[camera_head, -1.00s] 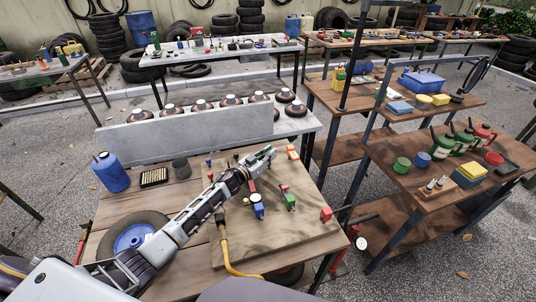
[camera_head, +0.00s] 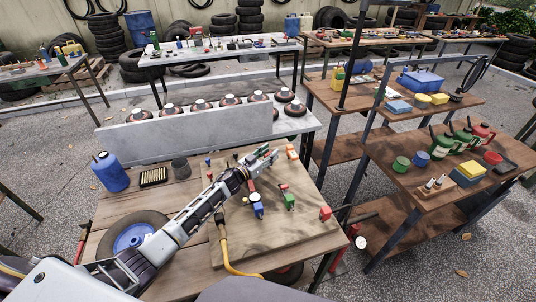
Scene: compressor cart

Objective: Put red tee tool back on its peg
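My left gripper (camera_head: 264,158) reaches in from the lower left over the far part of a wooden board (camera_head: 305,236) on the workbench. It is small in the picture, and I cannot tell whether its fingers are apart or hold something. A red block-like piece (camera_head: 326,213) sits at the board's right edge, clear of the gripper. A green piece (camera_head: 290,202) with a red top and a blue piece (camera_head: 258,211) stand nearer the middle. Small red pieces (camera_head: 209,175) stand left of my arm. I cannot tell which red piece is the tee tool, nor make out its peg. My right gripper is not in view.
A yellow hose (camera_head: 228,262) runs along the board's near left. An orange piece (camera_head: 292,152) is just right of the gripper. Shelves stand to the right.

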